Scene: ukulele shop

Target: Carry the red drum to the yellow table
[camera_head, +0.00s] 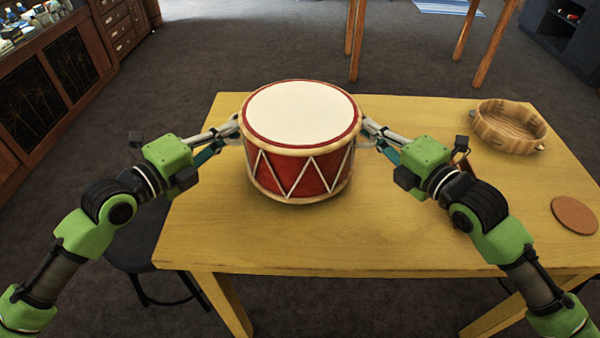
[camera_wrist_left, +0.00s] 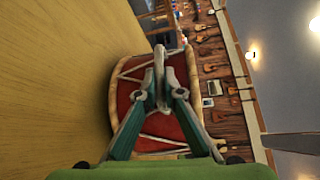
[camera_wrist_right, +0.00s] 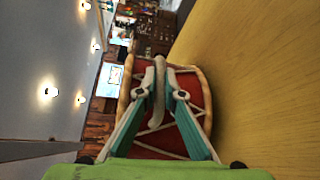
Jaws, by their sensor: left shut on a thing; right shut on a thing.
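The red drum (camera_head: 302,172) has a white top, cream rims and white zigzag cords. It is upright over the yellow table (camera_head: 330,240), near its left half; I cannot tell whether its base touches the top. My left gripper (camera_head: 235,129) is shut on the pale handle at the drum's left side, which shows in the left wrist view (camera_wrist_left: 159,65). My right gripper (camera_head: 367,130) is shut on the opposite handle, which shows in the right wrist view (camera_wrist_right: 159,75). The fingertips partly hide the handles.
A wooden tambourine-like ring (camera_head: 510,128) and a flat brown disc (camera_head: 574,214) lie at the table's right. A small dark reddish object is partly hidden behind my right gripper. A dark stool (camera_head: 140,245) stands by the left edge. The table's front middle is clear.

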